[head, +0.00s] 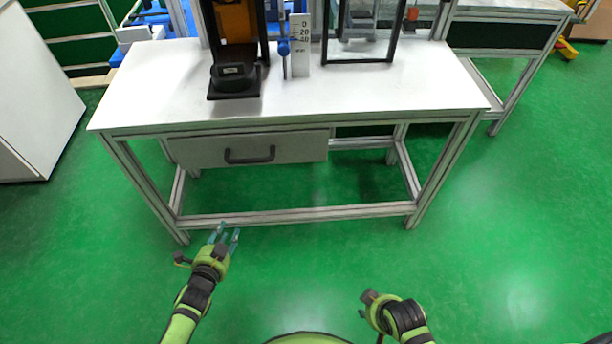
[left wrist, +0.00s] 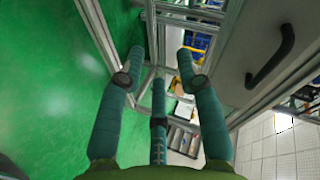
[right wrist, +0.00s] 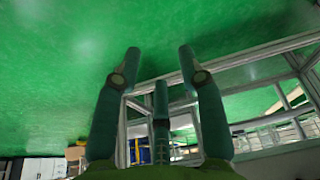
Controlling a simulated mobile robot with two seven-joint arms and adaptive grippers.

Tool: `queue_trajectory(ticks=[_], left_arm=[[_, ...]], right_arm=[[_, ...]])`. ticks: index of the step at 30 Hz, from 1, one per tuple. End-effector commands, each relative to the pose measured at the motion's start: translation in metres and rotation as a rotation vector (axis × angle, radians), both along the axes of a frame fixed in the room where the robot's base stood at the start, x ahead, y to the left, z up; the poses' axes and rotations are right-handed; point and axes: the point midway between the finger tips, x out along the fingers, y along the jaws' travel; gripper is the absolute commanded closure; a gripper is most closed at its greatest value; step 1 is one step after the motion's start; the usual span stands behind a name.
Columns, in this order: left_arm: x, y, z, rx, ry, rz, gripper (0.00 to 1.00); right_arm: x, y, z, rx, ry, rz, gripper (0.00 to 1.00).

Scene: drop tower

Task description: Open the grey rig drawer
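The grey rig drawer (head: 203,151) hangs under the left part of the white table and looks shut. Its front carries a dark bar handle (head: 249,155), which also shows at the right in the left wrist view (left wrist: 271,56). My left gripper (head: 226,233) is open and empty, in front of and below the drawer, by the table's lower rail. Its fingers stand apart in the left wrist view, clear of the handle. My right gripper is low at the right in the head view, away from the drawer. In the right wrist view (right wrist: 160,65) its fingers are apart and empty.
The white table (head: 420,90) bears a dark rig (head: 235,80), a scale marker (head: 300,45) and a black-framed clear panel (head: 360,45). Its lower rail (head: 300,213) crosses the front near the floor. The green floor before the table is clear. A white cabinet (head: 35,100) stands at the left.

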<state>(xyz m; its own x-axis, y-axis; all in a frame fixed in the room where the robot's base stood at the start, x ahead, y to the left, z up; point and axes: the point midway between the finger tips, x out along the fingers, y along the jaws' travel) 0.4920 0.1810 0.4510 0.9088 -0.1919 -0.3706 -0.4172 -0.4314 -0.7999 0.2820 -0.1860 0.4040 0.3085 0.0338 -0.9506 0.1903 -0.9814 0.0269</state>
Motion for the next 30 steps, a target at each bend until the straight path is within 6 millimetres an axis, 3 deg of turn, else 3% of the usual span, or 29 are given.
queue_trajectory(ticks=[1,3,6,13,19,30], left_arm=[[0.021,-0.006,0.001,0.053,-0.107,-0.046,0.65],[0.042,-0.014,0.025,0.132,-0.245,-0.104,0.65],[0.061,-0.026,0.059,0.241,-0.423,-0.168,0.65],[0.073,-0.043,0.111,0.401,-0.669,-0.235,0.65],[0.084,-0.051,0.125,0.428,-0.707,-0.244,0.65],[0.129,-0.069,0.132,0.424,-0.701,-0.242,0.65]], right_arm=[[0.008,0.001,-0.007,0.003,-0.026,-0.001,0.60],[0.014,0.002,0.007,0.006,-0.052,-0.003,0.60],[0.017,0.002,0.027,0.009,-0.084,-0.005,0.60],[0.011,0.000,0.062,0.014,-0.125,-0.010,0.60],[0.018,0.003,0.074,0.022,-0.177,-0.003,0.60],[0.065,0.022,0.102,0.072,-0.443,0.030,0.60]])
